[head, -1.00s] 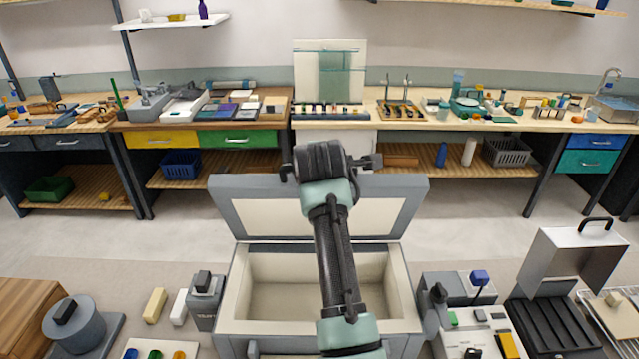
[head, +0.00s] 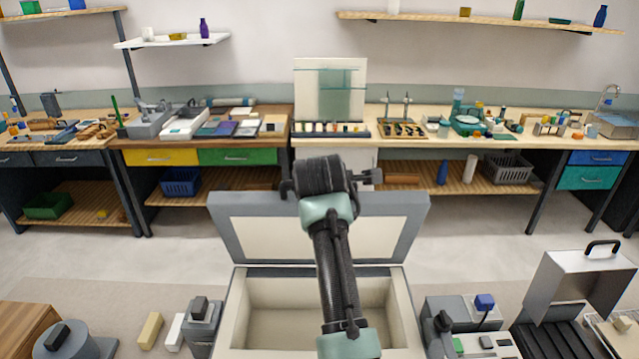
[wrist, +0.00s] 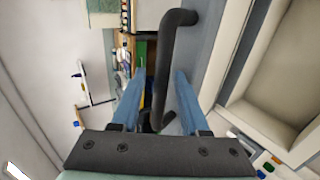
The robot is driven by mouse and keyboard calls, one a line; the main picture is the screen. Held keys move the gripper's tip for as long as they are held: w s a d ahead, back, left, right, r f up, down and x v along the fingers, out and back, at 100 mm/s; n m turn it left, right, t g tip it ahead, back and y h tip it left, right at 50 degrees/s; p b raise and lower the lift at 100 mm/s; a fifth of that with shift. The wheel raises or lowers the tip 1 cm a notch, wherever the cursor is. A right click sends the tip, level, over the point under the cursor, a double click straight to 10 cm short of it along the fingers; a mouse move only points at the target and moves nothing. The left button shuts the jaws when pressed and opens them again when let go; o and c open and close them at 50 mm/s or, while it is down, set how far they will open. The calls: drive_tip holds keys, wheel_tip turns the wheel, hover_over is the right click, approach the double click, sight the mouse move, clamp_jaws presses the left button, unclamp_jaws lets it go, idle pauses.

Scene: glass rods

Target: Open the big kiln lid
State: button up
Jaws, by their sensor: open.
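The big kiln (head: 318,290) stands in front of me in the head view, a grey box with a cream lining and an empty-looking chamber. Its grey-framed lid (head: 255,232) is raised, standing steeply at the back edge. My arm reaches over the chamber to the lid's top edge and hides part of both. In the wrist view my gripper (wrist: 158,75) is open, with blue fingers on either side of the dark bar handle (wrist: 178,45). The fingers are mostly hidden in the head view.
A grey block device (head: 203,320) stands left of the kiln, and a control box (head: 455,312) stands to the right. A metal case with a raised cover (head: 585,285) is at far right. Workbenches line the back wall, with clear floor (head: 160,265) before them.

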drive_tip(key=shift+s+f, duration=0.1)
drive_tip(key=shift+f, duration=0.05)
drive_tip(key=b+v, duration=0.5)
drive_tip(key=v, duration=0.8)
